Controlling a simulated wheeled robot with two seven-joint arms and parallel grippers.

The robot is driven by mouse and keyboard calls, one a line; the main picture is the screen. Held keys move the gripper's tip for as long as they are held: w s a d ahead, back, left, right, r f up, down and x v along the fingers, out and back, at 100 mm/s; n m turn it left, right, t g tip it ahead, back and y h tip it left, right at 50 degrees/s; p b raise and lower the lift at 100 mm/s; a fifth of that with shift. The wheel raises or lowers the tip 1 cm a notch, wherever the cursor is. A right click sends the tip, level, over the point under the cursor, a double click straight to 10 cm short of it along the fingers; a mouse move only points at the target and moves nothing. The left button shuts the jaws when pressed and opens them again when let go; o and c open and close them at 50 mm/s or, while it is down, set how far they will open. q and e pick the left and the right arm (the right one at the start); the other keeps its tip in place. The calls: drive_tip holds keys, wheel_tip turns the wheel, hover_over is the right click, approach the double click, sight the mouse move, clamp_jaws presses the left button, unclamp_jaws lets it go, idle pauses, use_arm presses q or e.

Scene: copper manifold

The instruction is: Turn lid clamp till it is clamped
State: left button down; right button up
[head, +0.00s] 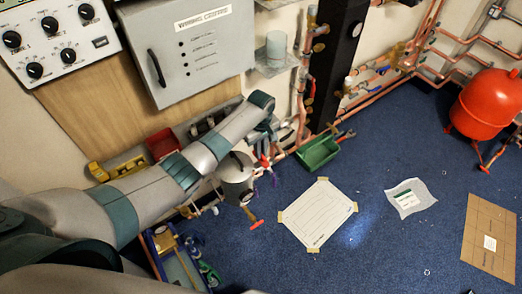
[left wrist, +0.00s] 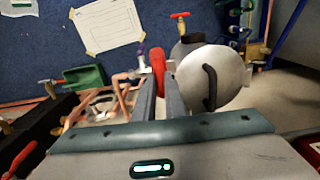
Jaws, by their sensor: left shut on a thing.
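The grey metal pot (head: 236,190) stands on the floor below my left arm, with a round lid (head: 238,166) that also shows in the left wrist view (left wrist: 232,72) with a dark curved handle. The lid clamp (left wrist: 158,62) has a red handle at the lid's edge; a bit of red also shows in the head view (head: 264,161). My left gripper (left wrist: 160,85) is shut on this red handle, its two fingers pointing at it. My arm partly hides the clamp in the head view. My right gripper is not in view.
A green bin (head: 318,152) stands behind the pot. A red-handled valve (head: 256,224) sticks out in front of it. Copper pipes (head: 365,97) run along the wall. A taped white sheet (head: 318,213) lies on the blue floor, which is mostly free to the right.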

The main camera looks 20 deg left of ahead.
use_arm(q)
drive_tip(key=shift+r+m+p, duration=0.15)
drive_tip(key=shift+m+p, duration=1.1)
drive_tip(key=shift+m, duration=0.55)
drive_tip(key=m+p, duration=0.1)
drive_tip(key=m, duration=0.3)
drive_tip(key=shift+m+p, duration=0.3)
drive_tip(key=shift+p, duration=0.05)
drive_tip(key=m, duration=0.4)
drive_tip(key=shift+m+p, duration=0.3)
drive_tip(key=shift+p, duration=0.1)
drive_tip(key=m, duration=0.5)
drive_tip(key=c, duration=1.8)
unclamp_jaws()
